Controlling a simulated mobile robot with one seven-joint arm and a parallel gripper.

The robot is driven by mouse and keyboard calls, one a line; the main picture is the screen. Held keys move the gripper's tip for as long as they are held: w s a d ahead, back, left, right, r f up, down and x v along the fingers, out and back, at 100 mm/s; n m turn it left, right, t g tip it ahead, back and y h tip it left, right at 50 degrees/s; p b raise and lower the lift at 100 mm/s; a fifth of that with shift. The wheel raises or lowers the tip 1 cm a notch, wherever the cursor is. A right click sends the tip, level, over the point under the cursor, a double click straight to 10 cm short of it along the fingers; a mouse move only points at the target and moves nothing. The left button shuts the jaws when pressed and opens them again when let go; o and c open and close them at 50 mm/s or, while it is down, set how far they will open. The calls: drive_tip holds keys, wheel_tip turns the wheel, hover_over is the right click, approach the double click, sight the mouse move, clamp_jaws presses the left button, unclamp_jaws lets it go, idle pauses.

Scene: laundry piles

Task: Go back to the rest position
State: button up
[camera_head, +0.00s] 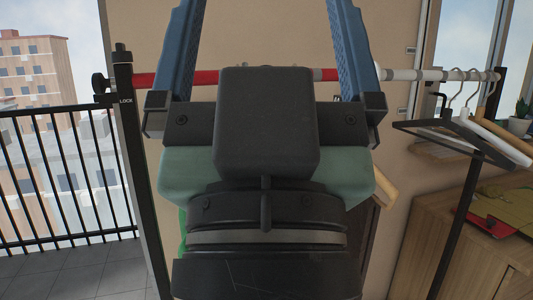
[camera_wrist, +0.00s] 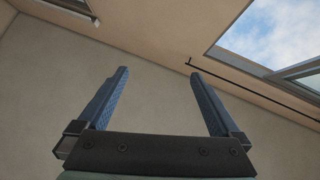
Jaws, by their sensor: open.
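My gripper (camera_head: 265,35) fills the middle of the head view, raised close to the camera with its two blue fingers pointing up and spread wide apart. Its dark body hides much of the scene behind it. In the wrist view my gripper (camera_wrist: 160,90) shows the same two fingers far apart with nothing between them.
A clothes rail (camera_head: 400,74) with red and white sections runs behind my gripper. Several hangers (camera_head: 455,130) hang at its right end. A wooden cabinet (camera_head: 445,235) with folded cloth (camera_head: 505,205) stands at right. A balcony railing (camera_head: 65,170) is at left. A window (camera_wrist: 265,40) shows upper right.

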wheel_tip(320, 180, up, 18)
drive_tip(key=p, duration=1.5)
drive_tip(key=shift+p, duration=0.35)
